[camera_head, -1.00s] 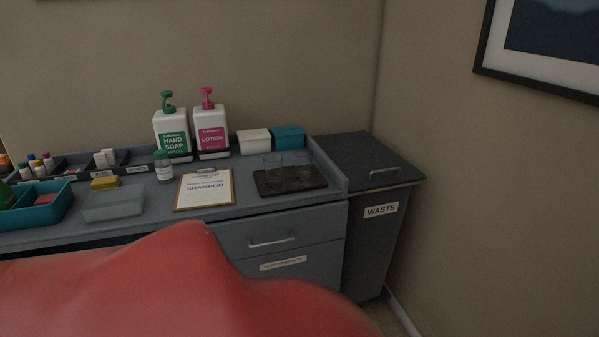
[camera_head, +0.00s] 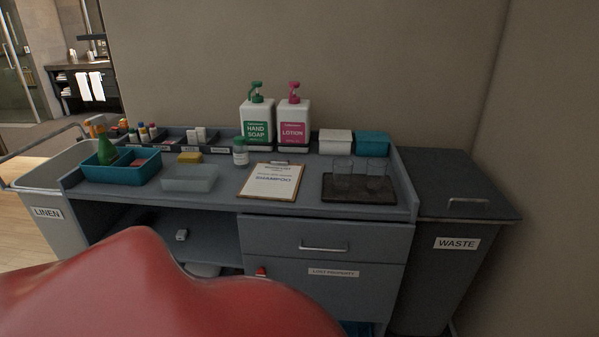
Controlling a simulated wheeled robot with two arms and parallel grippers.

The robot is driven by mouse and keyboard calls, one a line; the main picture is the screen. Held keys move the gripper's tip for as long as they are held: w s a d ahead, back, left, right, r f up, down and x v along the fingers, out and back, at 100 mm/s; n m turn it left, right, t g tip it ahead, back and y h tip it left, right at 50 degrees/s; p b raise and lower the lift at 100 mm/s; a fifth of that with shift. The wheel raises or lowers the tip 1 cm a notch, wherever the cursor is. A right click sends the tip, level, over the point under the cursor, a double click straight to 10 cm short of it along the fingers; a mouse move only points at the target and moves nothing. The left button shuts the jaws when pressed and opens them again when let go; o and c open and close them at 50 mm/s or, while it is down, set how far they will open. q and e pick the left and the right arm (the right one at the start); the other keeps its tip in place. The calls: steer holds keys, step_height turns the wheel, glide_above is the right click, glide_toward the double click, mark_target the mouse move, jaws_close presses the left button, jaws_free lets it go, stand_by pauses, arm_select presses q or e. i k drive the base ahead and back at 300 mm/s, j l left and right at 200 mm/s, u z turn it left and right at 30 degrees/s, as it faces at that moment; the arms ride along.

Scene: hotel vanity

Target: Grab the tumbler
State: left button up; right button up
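Two clear glass tumblers stand on a dark tray (camera_head: 350,197) at the right end of the grey counter. The left tumbler (camera_head: 343,174) and the right tumbler (camera_head: 376,173) are side by side and look upright and empty. Neither of my grippers is in view. A large red surface that looks like part of my own body fills the lower left and hides the lower front of the counter.
A clipboard (camera_head: 270,181) lies left of the tray. Soap (camera_head: 257,120) and lotion (camera_head: 293,118) pump bottles, a white box (camera_head: 335,142) and a teal box (camera_head: 372,144) stand behind. A waste bin (camera_head: 440,270) adjoins at right, a linen cart (camera_head: 50,225) at left.

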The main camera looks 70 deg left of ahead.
mark_target(342, 175)
steer(key=i+u, duration=0.1)
steer(key=u, duration=0.3)
steer(key=i+u, duration=0.1)
steer(key=u, duration=0.35)
steer(key=l+u, duration=0.15)
steer(key=u, duration=0.25)
steer(key=i+l+u, duration=0.1)
steer(key=u, duration=0.35)
steer(key=i+l+u, duration=0.1)
steer(key=u, duration=0.3)
steer(key=l+u, duration=0.2)
steer(key=u, duration=0.2)
